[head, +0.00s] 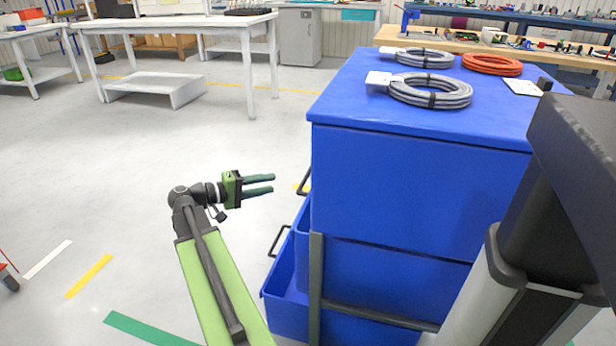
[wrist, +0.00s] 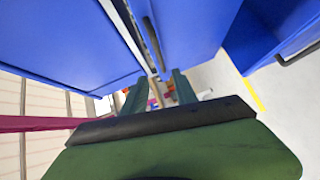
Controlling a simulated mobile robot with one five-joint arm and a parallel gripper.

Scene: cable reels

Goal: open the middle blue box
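The blue cabinet (head: 400,185) stands right of my gripper in the head view. The middle blue box (head: 302,235) shows below its upper part and seems to jut out slightly at the left. A dark handle (head: 305,181) is just above that box's visible rim. My gripper (head: 272,183) points right, fingers apart and empty, a short way left of this handle. In the wrist view, my gripper (wrist: 158,84) is open below blue fronts (wrist: 190,30). A thin dark bar (wrist: 152,42) runs along the gap between two fronts; whether it is the middle handle I cannot tell.
The lower blue box (head: 285,308) is pulled out, with its handle (head: 279,241) sticking left. Grey cable reels (head: 430,92) and an orange reel (head: 492,65) lie on the cabinet top (head: 350,95). A white table (head: 180,22) stands behind.

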